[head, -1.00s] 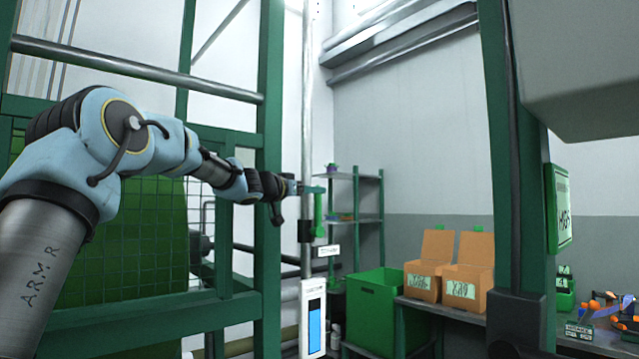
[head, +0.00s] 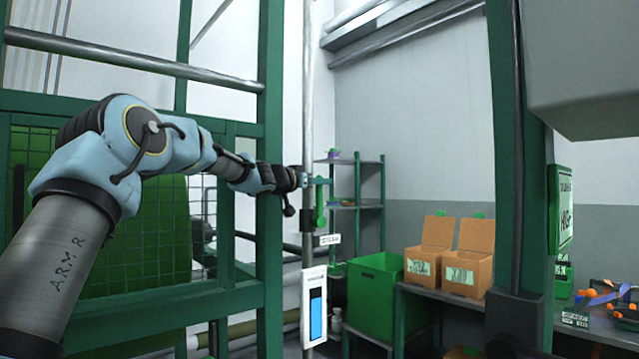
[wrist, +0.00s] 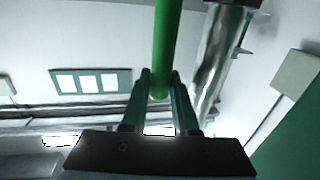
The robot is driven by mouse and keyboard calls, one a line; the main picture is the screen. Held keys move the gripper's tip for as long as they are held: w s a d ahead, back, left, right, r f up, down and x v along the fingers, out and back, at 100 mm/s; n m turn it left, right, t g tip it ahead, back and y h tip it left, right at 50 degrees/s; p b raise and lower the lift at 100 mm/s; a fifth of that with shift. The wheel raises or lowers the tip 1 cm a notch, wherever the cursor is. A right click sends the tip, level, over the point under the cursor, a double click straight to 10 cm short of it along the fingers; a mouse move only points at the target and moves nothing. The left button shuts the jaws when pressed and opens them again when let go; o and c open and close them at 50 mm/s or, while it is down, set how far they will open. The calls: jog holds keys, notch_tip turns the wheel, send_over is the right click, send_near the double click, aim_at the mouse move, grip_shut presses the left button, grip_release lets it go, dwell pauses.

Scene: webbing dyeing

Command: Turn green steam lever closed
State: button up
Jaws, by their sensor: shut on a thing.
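The green steam lever (head: 320,205) is on the vertical silver pipe (head: 308,110) in the middle of the head view. Its handle hangs roughly upright, just right of the pipe. My gripper (head: 309,182) is at the upper part of the lever, reaching in from the left. In the wrist view the green lever bar (wrist: 167,45) runs down between my two fingers, and my gripper (wrist: 161,82) is shut on it. The pipe (wrist: 218,60) stands beside it there. The contact is small and partly hidden in the head view.
A green post (head: 270,200) and a rail frame stand left of the pipe, close to my arm. A white box with a blue gauge (head: 314,308) is below the lever. A shelf (head: 358,163), green bin (head: 375,300) and cardboard boxes (head: 430,250) stand behind to the right.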

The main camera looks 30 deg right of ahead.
grip_shut()
dwell(0.8)
